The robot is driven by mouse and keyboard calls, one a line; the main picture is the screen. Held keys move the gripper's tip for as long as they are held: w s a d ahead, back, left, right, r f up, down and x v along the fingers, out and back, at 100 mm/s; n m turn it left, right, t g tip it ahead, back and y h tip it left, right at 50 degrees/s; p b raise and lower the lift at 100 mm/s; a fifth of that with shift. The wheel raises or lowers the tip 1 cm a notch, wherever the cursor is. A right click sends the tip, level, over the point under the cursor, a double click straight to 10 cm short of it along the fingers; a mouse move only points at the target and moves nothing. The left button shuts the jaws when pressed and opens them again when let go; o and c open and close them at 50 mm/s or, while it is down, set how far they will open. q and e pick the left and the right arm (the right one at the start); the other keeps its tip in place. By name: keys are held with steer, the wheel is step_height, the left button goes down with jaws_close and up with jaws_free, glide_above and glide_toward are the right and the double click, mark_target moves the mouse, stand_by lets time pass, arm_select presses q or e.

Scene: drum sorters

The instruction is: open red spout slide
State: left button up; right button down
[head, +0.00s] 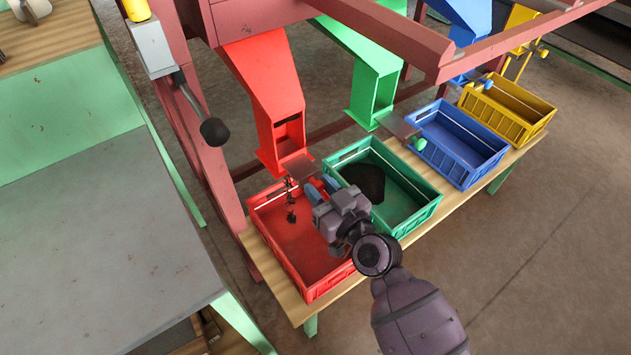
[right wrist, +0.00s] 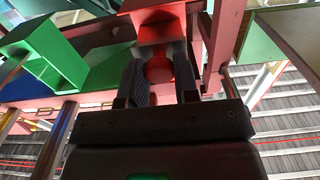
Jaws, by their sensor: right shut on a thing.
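The red spout (head: 266,90) comes down over the red crate (head: 321,290). A grey-brown slide plate (head: 300,167) sticks out at its mouth toward the right. My right gripper (head: 322,188) is at the plate's outer end. In the right wrist view its fingers (right wrist: 160,72) are shut around the slide's red knob (right wrist: 158,71), with the plate (right wrist: 152,14) just beyond. Small dark pieces (head: 291,216) show below the spout mouth, in or above the red crate. My left gripper is not in view.
The green crate (head: 432,213) holds a black heap (head: 361,182) beside my right arm. The blue crate (head: 459,145) and yellow crate (head: 506,108) stand farther right on the wooden bench. A red frame beam (head: 395,35) crosses above. A black-knobbed lever (head: 215,131) stands left of the spout.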

steer(key=shift+v, duration=1.2)
steer(key=shift+s+d+r, duration=0.1)
steer(key=shift+s+d, duration=0.1)
steer(key=shift+s, duration=0.05)
steer(key=shift+s+d, duration=0.1)
steer(key=shift+s, duration=0.05)
steer(key=c, duration=0.9)
jaws_free()
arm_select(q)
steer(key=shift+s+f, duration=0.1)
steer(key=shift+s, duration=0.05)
arm_select(e)
steer(key=shift+s+d+p, duration=0.15)
steer(key=shift+s+p, duration=0.05)
steer(key=shift+p, duration=0.1)
arm_select(q)
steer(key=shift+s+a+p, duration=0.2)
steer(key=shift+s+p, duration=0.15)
steer(key=shift+p, duration=0.1)
arm_select(e)
steer(key=shift+v, duration=5.15)
